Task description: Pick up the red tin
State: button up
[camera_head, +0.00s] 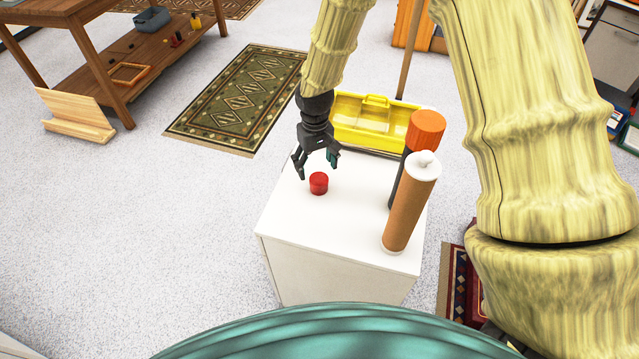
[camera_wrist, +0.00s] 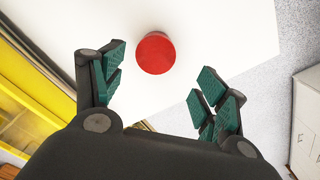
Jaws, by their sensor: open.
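The red tin (camera_head: 318,183) is a small round red can standing on the white cabinet top (camera_head: 290,215), toward its left side. In the wrist view the tin (camera_wrist: 155,53) shows from above as a red disc, beyond the fingertips and between their lines, a little nearer the left finger. My gripper (camera_head: 318,169) is open and empty, pointing down just above and behind the tin. Its green-padded fingers also show spread wide in the wrist view (camera_wrist: 160,88). The tin is apart from both fingers, and no part of its top is hidden in the wrist view.
A brown tube with a white cap (camera_head: 408,205) and a dark bottle with an orange cap (camera_head: 426,128) stand on the cabinet's right side. A yellow toolbox (camera_head: 372,125) is behind the gripper. The cabinet top's front and left are clear.

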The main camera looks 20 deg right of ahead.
aim_at(319, 179)
jog(key=shift+s+d+f+p, duration=0.1)
jog(key=shift+d+f+p, duration=0.05)
jog(key=shift+f, duration=0.95)
jog(key=shift+d+f+p, duration=0.1)
jog(key=shift+f+p, duration=0.05)
jog(key=shift+f, duration=0.9)
jog(key=shift+s+d+f+p, duration=0.1)
jog(key=shift+d+f+p, duration=0.05)
jog(key=shift+f, duration=0.95)
jog(key=c, duration=1.2)
